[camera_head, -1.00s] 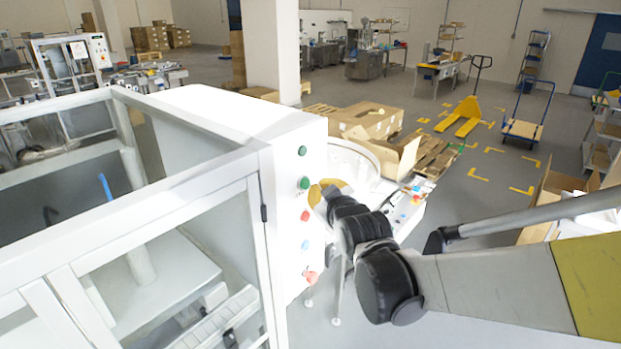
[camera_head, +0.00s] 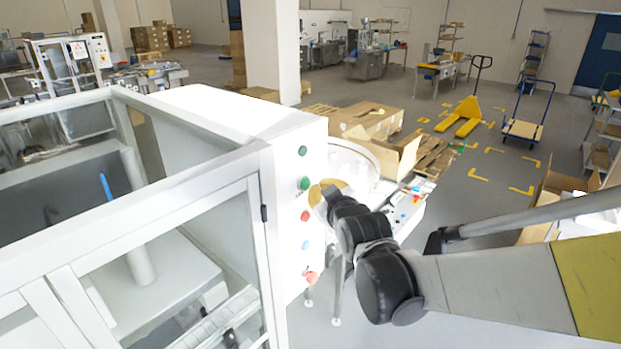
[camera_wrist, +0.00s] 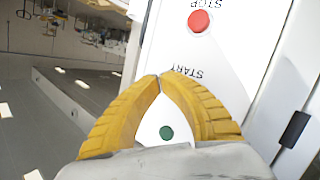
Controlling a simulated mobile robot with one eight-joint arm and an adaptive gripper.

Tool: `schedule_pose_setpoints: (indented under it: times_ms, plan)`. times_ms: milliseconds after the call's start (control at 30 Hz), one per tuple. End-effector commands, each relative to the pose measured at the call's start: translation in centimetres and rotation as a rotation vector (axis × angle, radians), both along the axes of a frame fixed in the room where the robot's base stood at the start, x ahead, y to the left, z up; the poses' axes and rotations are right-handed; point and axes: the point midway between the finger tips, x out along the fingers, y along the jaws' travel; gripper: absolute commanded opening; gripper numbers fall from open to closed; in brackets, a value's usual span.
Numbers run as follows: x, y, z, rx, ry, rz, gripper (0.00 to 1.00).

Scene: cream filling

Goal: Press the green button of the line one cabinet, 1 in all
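The line one cabinet (camera_head: 290,130) is a white machine with a narrow button panel. A green button (camera_head: 304,183) sits on that panel, with a second green one above it and a red button below it. In the wrist view a green button (camera_wrist: 166,132) shows between my fingers, close to the upside-down START label. My gripper (camera_wrist: 160,76) has yellow ribbed fingers whose tips meet, with nothing held. In the head view the yellow fingers show just right of the panel, beside the lower green button. Whether they touch the panel cannot be told.
A red STOP button (camera_wrist: 199,21) lies beyond my fingertips. A blue button (camera_head: 305,244) and a larger red button (camera_head: 311,278) are lower on the panel. Clear glazed doors (camera_head: 170,265) are to the left. Cardboard boxes (camera_head: 370,120) stand behind; floor at right is mostly open.

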Motion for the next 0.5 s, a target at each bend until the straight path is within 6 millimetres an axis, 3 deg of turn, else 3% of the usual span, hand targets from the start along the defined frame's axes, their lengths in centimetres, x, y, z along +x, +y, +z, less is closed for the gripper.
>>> schedule_pose_setpoints:
  times_ms: [500]
  plan:
    - [0.51,0.70,-0.02,0.001,0.000,0.000,0.00]
